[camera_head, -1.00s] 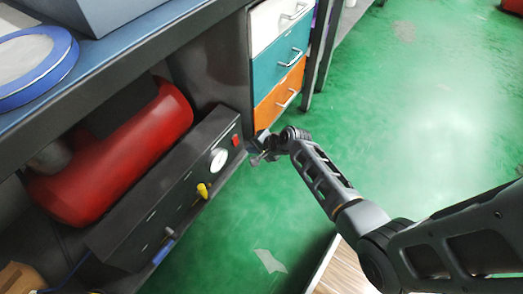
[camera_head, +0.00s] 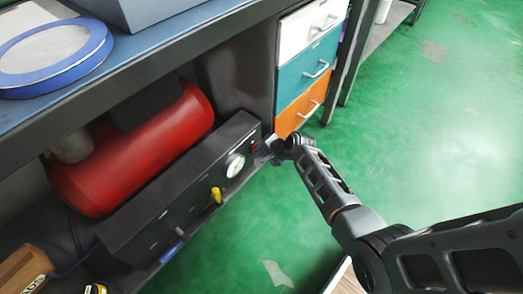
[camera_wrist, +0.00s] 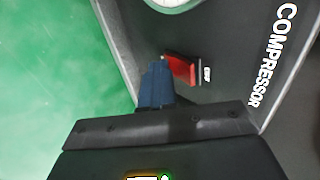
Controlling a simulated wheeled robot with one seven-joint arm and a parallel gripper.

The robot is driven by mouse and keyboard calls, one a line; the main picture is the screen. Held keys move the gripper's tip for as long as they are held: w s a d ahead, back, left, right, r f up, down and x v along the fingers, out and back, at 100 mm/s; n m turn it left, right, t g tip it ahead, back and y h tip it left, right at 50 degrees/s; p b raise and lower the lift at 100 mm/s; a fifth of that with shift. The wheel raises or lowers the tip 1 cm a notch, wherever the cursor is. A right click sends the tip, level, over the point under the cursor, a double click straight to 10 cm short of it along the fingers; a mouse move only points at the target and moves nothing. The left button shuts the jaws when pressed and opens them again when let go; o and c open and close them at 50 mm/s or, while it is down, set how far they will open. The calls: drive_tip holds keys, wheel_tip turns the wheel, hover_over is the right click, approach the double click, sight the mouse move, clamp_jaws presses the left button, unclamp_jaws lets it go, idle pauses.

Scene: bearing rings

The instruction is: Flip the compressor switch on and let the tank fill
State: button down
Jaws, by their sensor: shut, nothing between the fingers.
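The red compressor switch (camera_wrist: 181,69) sits on the dark panel marked COMPRESSOR in the wrist view, beside a small "OFF" style label too small to read surely. In the head view the switch is mostly hidden by my gripper (camera_head: 262,153). My gripper is shut and empty; its fingertips (camera_wrist: 158,66) are right beside the switch, and I cannot tell whether they touch it. The red tank (camera_head: 135,155) lies under the bench behind the black panel (camera_head: 160,200). A round white gauge (camera_head: 235,165) and a yellow valve handle (camera_head: 217,195) are on the panel; the gauge needle is unreadable.
A drawer unit with white, teal and orange drawers (camera_head: 308,60) stands just behind my gripper. The bench top (camera_head: 130,70) overhangs the tank and carries a blue-rimmed ring (camera_head: 105,52). A cardboard box (camera_head: 25,270) is at lower left. Green floor (camera_head: 430,130) is open at right.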

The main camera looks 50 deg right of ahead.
drive_tip(key=shift+w+a, duration=0.15)
drive_tip(key=shift+w, duration=0.05)
